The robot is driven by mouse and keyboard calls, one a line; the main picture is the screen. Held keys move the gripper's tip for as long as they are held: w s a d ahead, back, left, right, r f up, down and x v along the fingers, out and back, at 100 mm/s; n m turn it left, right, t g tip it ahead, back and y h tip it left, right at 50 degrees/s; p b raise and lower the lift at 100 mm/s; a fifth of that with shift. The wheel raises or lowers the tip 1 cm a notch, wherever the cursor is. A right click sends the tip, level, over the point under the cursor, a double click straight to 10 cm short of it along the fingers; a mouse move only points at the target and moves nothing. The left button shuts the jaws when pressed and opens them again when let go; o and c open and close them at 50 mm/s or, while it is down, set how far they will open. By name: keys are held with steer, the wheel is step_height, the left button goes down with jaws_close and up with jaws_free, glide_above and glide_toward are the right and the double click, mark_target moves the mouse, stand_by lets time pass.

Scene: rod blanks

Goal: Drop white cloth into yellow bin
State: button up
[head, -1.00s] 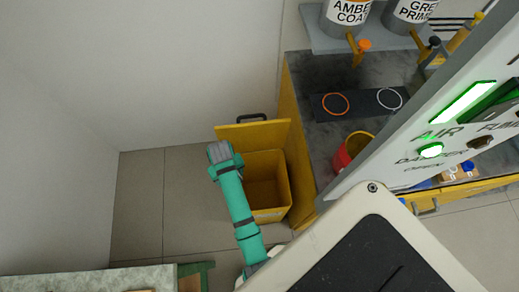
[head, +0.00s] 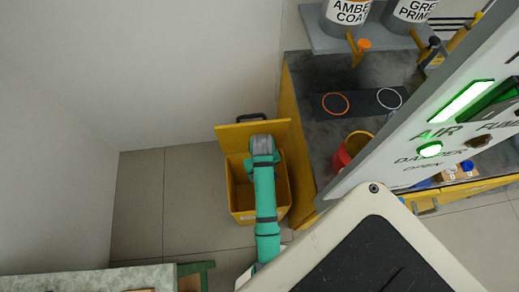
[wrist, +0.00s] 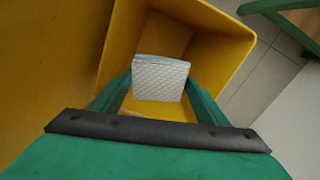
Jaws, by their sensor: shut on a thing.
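The yellow bin (head: 237,202) stands open on the floor beside the bench, with its lid (head: 228,139) raised at the back. My green arm reaches over the bin in the head view, and the gripper's fingers are hidden there. In the wrist view my gripper (wrist: 158,88) is shut on the white cloth (wrist: 160,70), a folded, quilted-looking square held between the two green fingers. The cloth is over the bin's opening, and the yellow walls (wrist: 225,50) surround it. How far it is above the bin's floor I cannot tell.
A dark bench (head: 310,70) with a red-and-yellow container (head: 350,150) is right of the bin. A grey panel with green lights (head: 440,135) stands at the right. A pale tabletop (head: 90,280) is at lower left. Floor is clear left of the bin.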

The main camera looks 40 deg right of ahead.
steer(key=shift+f, duration=2.5)
steer(key=o, duration=1.1)
step_height(320, 180, up, 10)
steer(key=shift+f, duration=0.2)
steer(key=shift+r, duration=0.6)
steer(key=shift+f, duration=0.1)
